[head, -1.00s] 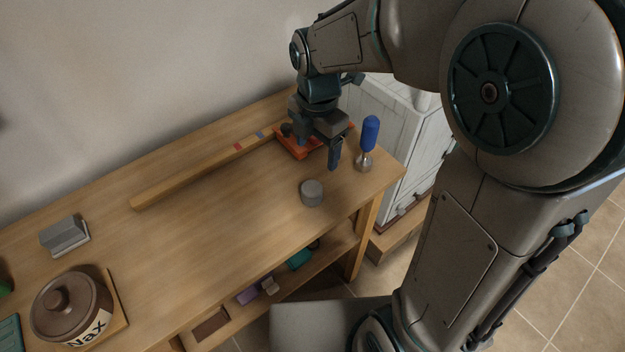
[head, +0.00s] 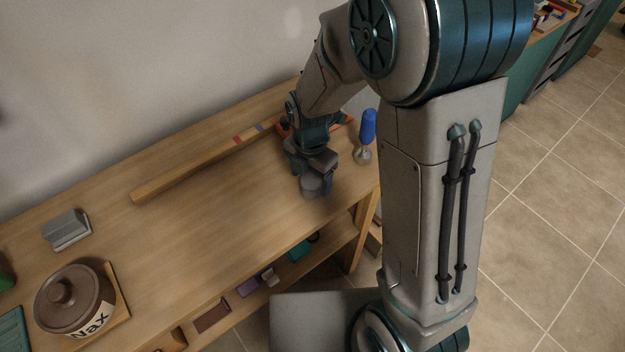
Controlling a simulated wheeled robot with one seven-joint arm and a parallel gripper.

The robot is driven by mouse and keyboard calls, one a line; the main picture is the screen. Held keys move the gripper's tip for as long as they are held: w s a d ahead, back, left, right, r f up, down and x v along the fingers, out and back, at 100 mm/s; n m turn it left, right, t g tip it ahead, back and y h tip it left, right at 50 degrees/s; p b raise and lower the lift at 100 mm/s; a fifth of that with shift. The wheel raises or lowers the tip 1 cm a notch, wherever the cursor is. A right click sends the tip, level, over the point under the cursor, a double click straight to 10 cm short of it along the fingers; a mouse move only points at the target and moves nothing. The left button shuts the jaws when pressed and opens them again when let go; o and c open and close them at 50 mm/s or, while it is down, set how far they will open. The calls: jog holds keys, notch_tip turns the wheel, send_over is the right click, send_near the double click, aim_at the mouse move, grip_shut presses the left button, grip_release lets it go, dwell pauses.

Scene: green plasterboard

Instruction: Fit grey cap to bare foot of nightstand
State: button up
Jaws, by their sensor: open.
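The grey cap (head: 311,188) is a short round piece standing on the wooden bench top near its front right edge. My gripper (head: 314,183) is right over it, pointing down, with its fingers open on either side of the cap. Whether the fingers touch the cap cannot be told. The nightstand is hidden behind my arm in the current view, and its feet cannot be seen.
A wooden strip (head: 195,172) lies along the back. A brown pot (head: 72,298) and a grey block (head: 66,229) are at left. The middle of the bench (head: 215,225) is clear.

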jog(key=shift+f, duration=1.15)
jog(key=c, duration=1.1)
jog(key=shift+o, duration=0.2)
